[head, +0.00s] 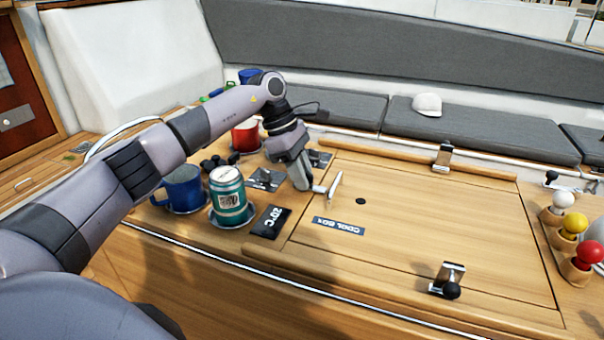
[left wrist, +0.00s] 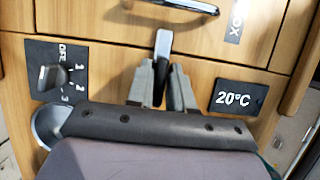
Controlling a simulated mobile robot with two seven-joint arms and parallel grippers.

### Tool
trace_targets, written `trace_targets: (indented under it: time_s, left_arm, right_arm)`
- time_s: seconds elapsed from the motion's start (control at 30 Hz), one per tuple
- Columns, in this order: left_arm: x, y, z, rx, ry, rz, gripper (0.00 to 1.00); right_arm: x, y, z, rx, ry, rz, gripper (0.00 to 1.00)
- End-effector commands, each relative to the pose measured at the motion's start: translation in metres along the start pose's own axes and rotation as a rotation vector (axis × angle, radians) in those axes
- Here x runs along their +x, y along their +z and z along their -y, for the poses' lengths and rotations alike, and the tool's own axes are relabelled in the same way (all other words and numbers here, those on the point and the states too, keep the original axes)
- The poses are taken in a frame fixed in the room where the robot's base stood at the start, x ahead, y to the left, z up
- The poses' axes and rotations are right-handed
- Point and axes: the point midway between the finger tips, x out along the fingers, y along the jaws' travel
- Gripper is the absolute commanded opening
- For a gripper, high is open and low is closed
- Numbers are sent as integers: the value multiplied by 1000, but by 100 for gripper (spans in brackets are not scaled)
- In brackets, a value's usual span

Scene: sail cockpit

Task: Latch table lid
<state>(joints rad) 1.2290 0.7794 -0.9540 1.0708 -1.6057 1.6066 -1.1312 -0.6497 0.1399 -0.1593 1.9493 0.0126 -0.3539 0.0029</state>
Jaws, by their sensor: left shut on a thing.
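The table lid (head: 410,225) is a flat wooden panel marked "COOL BOX", lying level in the table top. A metal latch (left wrist: 163,42) sits at its left edge, partly hidden by my gripper. My left gripper (head: 308,187) is shut on this latch; in the left wrist view the fingers (left wrist: 161,88) close around a dark part below the metal strip. A curved lid handle (head: 335,186) stands just right of the gripper. Two more latches with metal brackets and dark knobs sit at the far edge (head: 443,156) and near edge (head: 447,281). My right gripper is not in view.
Left of the lid stand a green can (head: 228,193), a blue mug (head: 183,188) and a red mug (head: 246,135). A 20°C display (head: 270,221) lies close to the gripper. Coloured knobs (head: 573,226) stand at the right. The lid top is mostly clear.

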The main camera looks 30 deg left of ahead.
Motion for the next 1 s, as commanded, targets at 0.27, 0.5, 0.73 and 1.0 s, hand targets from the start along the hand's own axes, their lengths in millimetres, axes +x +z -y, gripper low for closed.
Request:
trace_targets:
  time_s: [0.27,0.5,0.73,1.0]
  left_arm:
    - [-1,0,0,1,2,0,40]
    - [-12,0,-1,0,5,0,40]
    - [-51,0,-1,1,5,2,40]
    - [-72,0,0,1,3,1,40]
  right_arm:
    - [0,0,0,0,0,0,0]
    - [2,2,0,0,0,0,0]
    - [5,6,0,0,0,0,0]
    - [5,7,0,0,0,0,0]
